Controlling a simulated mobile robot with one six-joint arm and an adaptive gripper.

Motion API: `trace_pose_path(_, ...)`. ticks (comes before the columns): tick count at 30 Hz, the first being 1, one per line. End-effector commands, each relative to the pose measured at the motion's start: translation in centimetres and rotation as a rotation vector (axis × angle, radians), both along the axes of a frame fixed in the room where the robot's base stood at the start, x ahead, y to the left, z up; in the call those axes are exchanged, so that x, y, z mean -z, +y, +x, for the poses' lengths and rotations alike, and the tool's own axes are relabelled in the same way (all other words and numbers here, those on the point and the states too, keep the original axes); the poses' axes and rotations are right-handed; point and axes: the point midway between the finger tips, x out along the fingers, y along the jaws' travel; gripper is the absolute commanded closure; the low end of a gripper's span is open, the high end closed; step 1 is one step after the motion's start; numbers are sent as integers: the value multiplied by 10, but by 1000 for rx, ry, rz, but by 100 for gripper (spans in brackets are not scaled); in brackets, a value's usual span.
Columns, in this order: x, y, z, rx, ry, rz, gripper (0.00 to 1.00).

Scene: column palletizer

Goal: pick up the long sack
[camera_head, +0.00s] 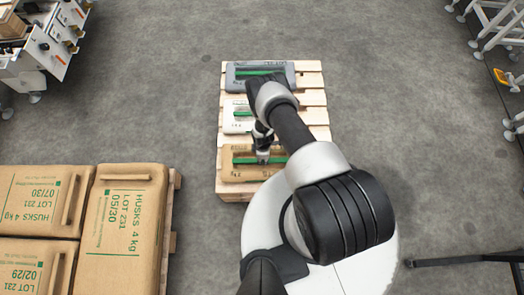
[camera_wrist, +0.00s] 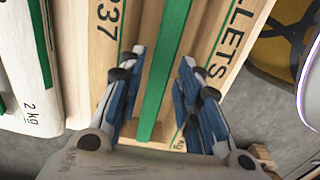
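Three sacks with raised green-topped ridges lie side by side on a pallet (camera_head: 314,98) in the head view: a grey sack (camera_head: 240,82) at the far end, a white sack (camera_head: 232,116) in the middle and a tan sack (camera_head: 230,172) nearest. Which is longest is hard to tell, as my arm covers parts of them. My gripper (camera_head: 263,158) is over the tan sack. In the wrist view my gripper (camera_wrist: 162,55) is open, one blue-padded finger on each side of the tan sack's ridge (camera_wrist: 164,65), with gaps between. The sack's print partly reads "LETS" and "237".
Brown husks sacks (camera_head: 125,225) lie on another pallet (camera_head: 171,205) at lower left. A white machine (camera_head: 45,50) stands at upper left and white racks (camera_head: 500,25) at upper right.

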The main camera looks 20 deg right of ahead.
Motion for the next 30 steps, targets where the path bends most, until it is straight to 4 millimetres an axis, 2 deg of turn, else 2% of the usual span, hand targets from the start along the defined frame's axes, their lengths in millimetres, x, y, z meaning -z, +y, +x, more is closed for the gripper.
trace_pose_path(3,23,3,-2,-1,2,0,68)
trace_pose_path(9,46,4,-1,-1,1,0,68)
trace_pose_path(18,47,4,-1,0,1,0,69)
trace_pose_path(30,47,4,-1,-1,1,0,96)
